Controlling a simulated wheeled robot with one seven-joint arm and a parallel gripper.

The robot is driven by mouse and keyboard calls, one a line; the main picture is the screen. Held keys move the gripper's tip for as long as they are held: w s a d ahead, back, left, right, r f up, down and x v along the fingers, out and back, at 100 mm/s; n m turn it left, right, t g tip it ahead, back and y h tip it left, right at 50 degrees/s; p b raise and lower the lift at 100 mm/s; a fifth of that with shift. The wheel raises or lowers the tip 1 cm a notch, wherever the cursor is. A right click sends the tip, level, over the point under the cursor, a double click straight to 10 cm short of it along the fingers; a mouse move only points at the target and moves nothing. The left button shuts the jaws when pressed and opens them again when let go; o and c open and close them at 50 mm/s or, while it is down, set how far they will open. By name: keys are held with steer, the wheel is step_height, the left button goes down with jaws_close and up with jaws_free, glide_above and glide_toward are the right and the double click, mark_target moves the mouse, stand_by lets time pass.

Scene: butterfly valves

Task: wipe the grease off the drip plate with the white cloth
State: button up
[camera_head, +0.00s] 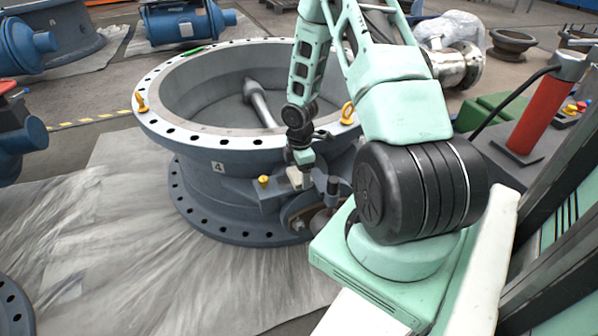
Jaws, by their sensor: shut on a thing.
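My gripper (301,167) points down beside the outer wall of the large grey valve body (225,163). It is shut on the white cloth (295,179), a small pale piece under the fingers. The cloth is over a flat grey plate (238,187) on the valve's side, which looks like the drip plate. I cannot tell whether the cloth touches it. No grease can be made out at this size, and my arm and gripper hide part of the area.
A yellow knob (263,181) stands left of the cloth. A dark round-ended part (333,186) is close on the gripper's right. A red cylinder (541,112) stands at right. The grey floor sheet (110,230) is clear at left.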

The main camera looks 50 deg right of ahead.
steer(key=shift+r+p, duration=4)
steer(key=shift+p, duration=0.05)
steer(key=shift+r, duration=0.1)
steer(key=shift+r+p, duration=0.35)
step_height(320, 180, up, 7)
steer(key=p, duration=0.6)
steer(key=w+a+r+m+b, duration=0.2)
steer(key=a+m, duration=0.2)
steer(key=a, duration=0.4)
steer(key=w+a+r+m+b, duration=0.2)
steer(key=a+m, duration=0.2)
steer(key=a, duration=0.3)
steer(key=w+a+r+m+b, duration=0.2)
steer(key=w+a+m, duration=0.15)
steer(key=a, duration=0.45)
steer(key=s+r+p, duration=0.3)
steer(key=r+p, duration=0.3)
steer(key=p, duration=1)
steer(key=shift+s+d+p, duration=0.15)
steer(key=shift+d+p, duration=0.15)
steer(key=shift+d, duration=0.1)
